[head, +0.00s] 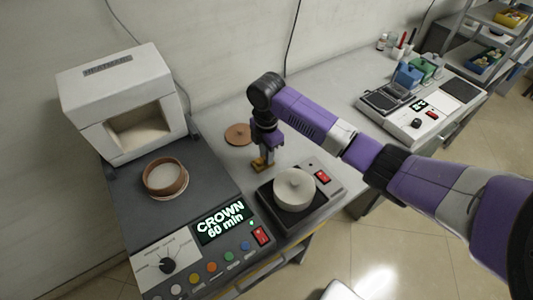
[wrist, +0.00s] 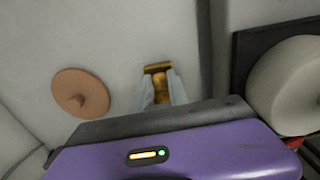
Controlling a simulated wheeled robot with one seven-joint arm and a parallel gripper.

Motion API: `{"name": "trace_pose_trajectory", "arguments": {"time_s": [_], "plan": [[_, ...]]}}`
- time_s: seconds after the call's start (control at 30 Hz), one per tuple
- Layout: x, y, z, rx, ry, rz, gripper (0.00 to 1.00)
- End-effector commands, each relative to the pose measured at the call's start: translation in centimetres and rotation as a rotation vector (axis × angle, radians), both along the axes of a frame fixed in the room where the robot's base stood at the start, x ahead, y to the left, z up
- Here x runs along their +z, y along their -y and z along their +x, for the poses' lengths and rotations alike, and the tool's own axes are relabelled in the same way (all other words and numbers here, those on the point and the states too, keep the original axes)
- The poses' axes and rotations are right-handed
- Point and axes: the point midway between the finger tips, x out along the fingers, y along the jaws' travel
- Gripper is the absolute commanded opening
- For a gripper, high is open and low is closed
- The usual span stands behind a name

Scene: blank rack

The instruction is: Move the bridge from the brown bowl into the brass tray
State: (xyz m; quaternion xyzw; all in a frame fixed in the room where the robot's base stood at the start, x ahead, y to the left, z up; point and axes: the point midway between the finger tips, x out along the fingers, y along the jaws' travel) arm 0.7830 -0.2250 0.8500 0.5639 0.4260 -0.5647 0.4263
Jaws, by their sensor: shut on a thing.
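The brown bowl (head: 182,187) sits on the dark top of the furnace unit at left, with a pale inside where I make out no bridge. My gripper (head: 264,157) points down over the bench, between the bowl and the grey round pot. Its fingers (wrist: 160,92) are shut on a small golden-brown piece (wrist: 158,83), which I take as the bridge, mostly hidden by the fingers. A brass-coloured block or bar, apparently the brass tray (head: 259,168), shows right at the fingertips and crosswise beyond them in the wrist view (wrist: 158,65). I cannot tell whether the two touch.
A brown round lid (head: 238,134) lies behind my gripper, left in the wrist view (wrist: 80,93). The grey pot (head: 295,190) stands on a black plate at front right. A white furnace (head: 125,98) rises behind the bowl.

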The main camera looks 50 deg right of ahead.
Motion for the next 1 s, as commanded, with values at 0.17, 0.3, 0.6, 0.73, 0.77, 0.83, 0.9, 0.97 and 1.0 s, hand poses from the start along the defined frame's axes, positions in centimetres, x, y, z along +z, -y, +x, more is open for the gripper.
{"name": "trace_pose_trajectory", "arguments": {"time_s": [0.17, 0.3, 0.6, 0.73, 0.77, 0.83, 0.9, 0.97, 1.0], "plan": [[-0.5, 0.0, 0.0, -0.001, 0.0, 0.0, 0.0], [-0.7, 0.0, 0.0, -0.001, -0.001, -0.001, 0.0], [-1.9, -0.2, -0.1, -0.001, -0.003, 0.001, 0.0], [-2.4, -0.2, -0.1, -0.001, -0.003, -0.001, 0.0], [-2.4, -0.2, -0.1, -0.001, -0.003, -0.001, 0.0], [-2.4, -0.2, -0.1, 0.0, -0.003, -0.001, 0.0], [-2.4, -0.1, -0.1, -0.001, -0.003, -0.001, 0.31], [-2.5, -0.1, -0.1, -0.001, -0.003, -0.001, 0.42], [-2.5, -0.1, -0.1, -0.001, -0.003, -0.001, 0.42]]}}
